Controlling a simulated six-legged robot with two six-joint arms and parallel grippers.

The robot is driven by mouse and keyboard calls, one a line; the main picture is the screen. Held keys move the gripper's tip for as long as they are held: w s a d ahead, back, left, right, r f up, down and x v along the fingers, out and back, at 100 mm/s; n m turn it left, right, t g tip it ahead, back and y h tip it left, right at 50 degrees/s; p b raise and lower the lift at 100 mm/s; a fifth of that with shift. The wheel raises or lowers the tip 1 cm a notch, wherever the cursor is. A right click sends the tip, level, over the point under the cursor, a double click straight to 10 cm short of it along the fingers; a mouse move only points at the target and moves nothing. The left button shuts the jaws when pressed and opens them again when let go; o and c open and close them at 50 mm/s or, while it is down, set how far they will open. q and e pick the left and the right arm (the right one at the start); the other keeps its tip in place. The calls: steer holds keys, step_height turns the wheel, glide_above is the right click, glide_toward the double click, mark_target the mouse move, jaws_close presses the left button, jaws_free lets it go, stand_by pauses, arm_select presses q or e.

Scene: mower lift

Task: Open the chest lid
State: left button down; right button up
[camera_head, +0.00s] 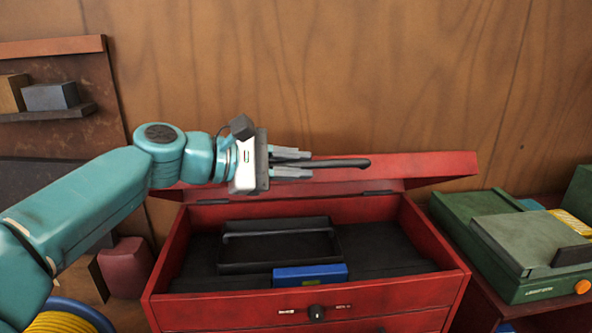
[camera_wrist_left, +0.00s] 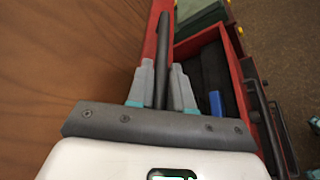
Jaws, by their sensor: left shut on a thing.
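The red chest (camera_head: 455,270) stands in the middle of the head view with its top compartment open. Its red lid (camera_head: 430,166) is raised and tilted back toward the wooden wall. My left gripper (camera_head: 306,163) is at the lid, shut on the dark lid handle (camera_head: 350,163). The wrist view also shows the handle (camera_wrist_left: 163,50) between the two grey fingers of my left gripper (camera_wrist_left: 162,85), with the red lid (camera_wrist_left: 153,32) beside it. Inside the chest are a black tray (camera_head: 285,267) and a blue item (camera_head: 310,274). My right gripper is not in view.
A green case (camera_head: 545,290) with an orange knob stands at the right. At the left are a wall shelf (camera_head: 60,113) with small blocks, a dark red object (camera_head: 126,268) and a yellow coil (camera_head: 60,322). A wooden wall (camera_head: 380,70) is close behind the lid.

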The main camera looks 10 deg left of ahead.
arm_select(q)
steer(key=c, duration=1.4)
jaws_free()
steer(key=shift+a, duration=0.1)
steer(key=shift+s+a, duration=0.15)
steer(key=shift+a, duration=0.05)
steer(key=b+v, duration=0.2)
steer(key=v, duration=1.3)
steer(key=shift+s+a+r+b, duration=0.2)
steer(key=shift+a+b, duration=0.1)
steer(key=shift+b, duration=0.1)
